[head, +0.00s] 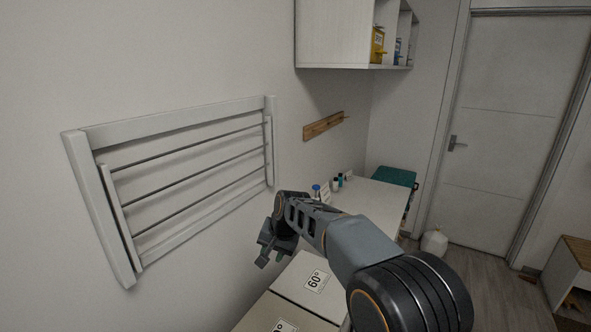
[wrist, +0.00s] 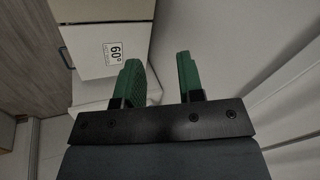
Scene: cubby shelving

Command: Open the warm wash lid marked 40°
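No 40° mark is readable in either view. A pale lid (head: 300,292) marked 60° lies flat at the bottom centre of the head view; it also shows in the wrist view (wrist: 88,58). A second pale lid (head: 262,312) adjoins it on the near side; its label is cut off by the frame's bottom edge and cannot be read. Both lids look closed. My gripper (head: 266,256) hangs above and left of the 60° lid, near the wall. In the wrist view my gripper (wrist: 160,78) is open, with its green fingers apart and nothing between them.
A wall-mounted drying rack (head: 180,165) hangs left of my arm. A wooden peg rail (head: 324,125) and an open cubby cabinet (head: 340,35) are on the wall. Small bottles (head: 336,185) stand on the white counter (head: 375,203) beyond the lids. Open floor (head: 480,275) lies at right.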

